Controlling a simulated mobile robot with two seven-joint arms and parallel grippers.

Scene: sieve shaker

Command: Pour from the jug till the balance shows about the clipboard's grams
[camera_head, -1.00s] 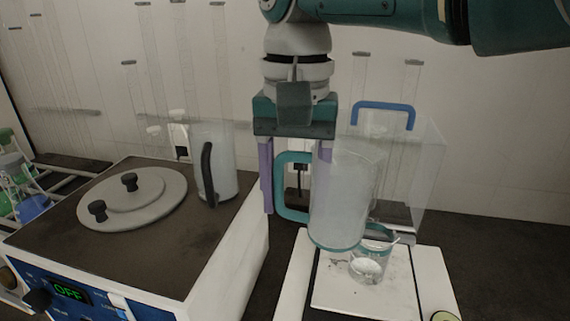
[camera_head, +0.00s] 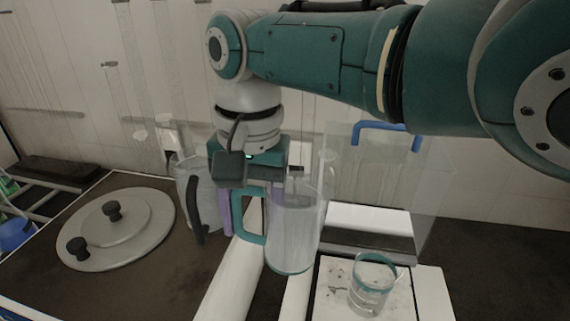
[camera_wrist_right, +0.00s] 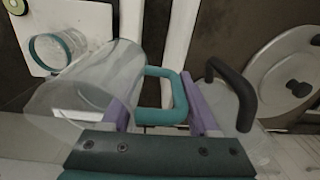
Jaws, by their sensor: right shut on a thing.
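The clear jug (camera_head: 293,232) with a teal handle (camera_head: 238,217) hangs upright in my right gripper (camera_head: 252,203), whose purple fingers are at the handle. It also shows in the right wrist view (camera_wrist_right: 85,85). The jug is left of a small clear beaker (camera_head: 372,286) with a teal rim, apart from it. The beaker stands on the pan of the white balance (camera_head: 432,292) and holds a little at its bottom. The balance's display and the clipboard are not visible. My left gripper is not in view.
A clear shield with a blue handle (camera_head: 388,130) stands behind the balance. At left, a second jug with a black handle (camera_head: 195,205) stands near a round grey lid (camera_head: 115,228) with black knobs on a dark-topped device. Tall glass tubes line the back wall.

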